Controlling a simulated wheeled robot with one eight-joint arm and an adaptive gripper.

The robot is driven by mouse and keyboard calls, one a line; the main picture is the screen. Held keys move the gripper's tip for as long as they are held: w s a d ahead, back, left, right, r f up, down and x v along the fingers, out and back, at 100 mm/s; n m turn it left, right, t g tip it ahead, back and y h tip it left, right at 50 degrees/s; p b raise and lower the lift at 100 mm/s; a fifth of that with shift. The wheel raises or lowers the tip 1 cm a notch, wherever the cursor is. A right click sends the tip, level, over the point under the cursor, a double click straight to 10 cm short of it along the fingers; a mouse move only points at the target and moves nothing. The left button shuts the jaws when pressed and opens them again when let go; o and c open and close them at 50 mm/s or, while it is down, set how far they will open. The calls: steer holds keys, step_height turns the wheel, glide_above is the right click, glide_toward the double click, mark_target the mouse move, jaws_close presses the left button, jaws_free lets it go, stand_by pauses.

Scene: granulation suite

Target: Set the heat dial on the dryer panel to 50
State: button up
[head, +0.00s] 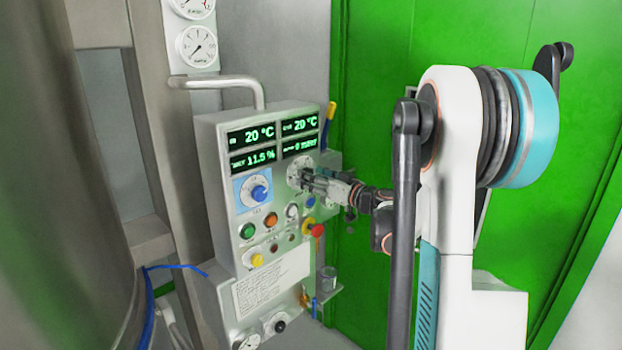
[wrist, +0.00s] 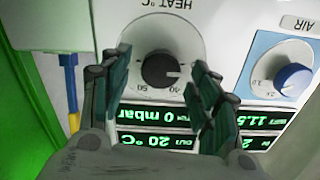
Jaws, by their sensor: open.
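The heat dial (wrist: 160,70) is a black knob on a round pale plate marked HEAT °C, upside down in the wrist view. Its white mark points to the picture's right, a little off the 40; the 50 is at lower left. My gripper (wrist: 161,60) is open, with one finger on each side of the knob; I cannot tell if either touches it. In the head view my gripper (head: 309,178) is at the panel and covers much of the dial. The dryer panel (head: 210,150) is a grey box with green displays.
A blue AIR dial (head: 258,192) is left of the heat dial in the head view; it also shows in the wrist view (wrist: 293,79). A pipe handle (head: 225,80) is above the panel, and a steel vessel (head: 60,200) stands left.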

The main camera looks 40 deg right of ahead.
steer(key=shift+w+a, duration=0.1)
steer(key=shift+w, duration=0.5)
steer(key=c, duration=1.1)
steer(key=shift+o, duration=0.2)
